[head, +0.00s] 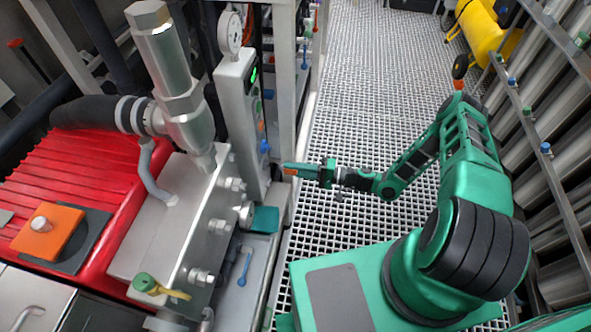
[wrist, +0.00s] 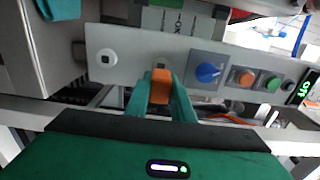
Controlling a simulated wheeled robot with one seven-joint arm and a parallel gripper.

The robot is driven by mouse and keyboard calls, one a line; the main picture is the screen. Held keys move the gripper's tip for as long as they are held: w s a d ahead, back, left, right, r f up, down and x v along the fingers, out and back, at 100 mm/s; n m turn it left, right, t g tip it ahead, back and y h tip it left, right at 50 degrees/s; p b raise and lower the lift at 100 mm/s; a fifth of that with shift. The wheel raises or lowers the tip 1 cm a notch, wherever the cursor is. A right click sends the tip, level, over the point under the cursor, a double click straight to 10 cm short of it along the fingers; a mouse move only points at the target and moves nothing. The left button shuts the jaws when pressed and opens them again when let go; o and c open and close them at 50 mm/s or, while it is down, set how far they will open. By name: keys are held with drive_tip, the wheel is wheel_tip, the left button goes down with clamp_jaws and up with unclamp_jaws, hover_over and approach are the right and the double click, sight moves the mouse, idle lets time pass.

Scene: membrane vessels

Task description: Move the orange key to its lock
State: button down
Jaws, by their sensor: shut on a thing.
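The orange key (wrist: 161,86) is between the two green fingers of my gripper (wrist: 162,98), which is shut on it. In the wrist view the key overlaps the lower edge of a grey control panel (wrist: 135,62). I cannot tell whether it touches the panel.
The panel also carries a blue knob (wrist: 207,72), an orange button (wrist: 247,77) and a green button (wrist: 272,84). A metal block with bolts (head: 190,225) and a red ribbed cover (head: 70,165) stand left. The grating floor (head: 365,90) is open behind my arm.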

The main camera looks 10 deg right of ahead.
drive_tip(key=shift+x, duration=2.1)
drive_tip(key=shift+s+r, duration=0.1)
drive_tip(key=shift+s, duration=0.05)
idle(0.4)
drive_tip(key=shift+w+a, duration=0.2)
drive_tip(key=shift+a, duration=0.3)
drive_tip(key=c, duration=1.5)
unclamp_jaws()
drive_tip(key=shift+o, duration=0.2)
drive_tip(key=v, duration=1)
drive_tip(key=shift+d, duration=0.35)
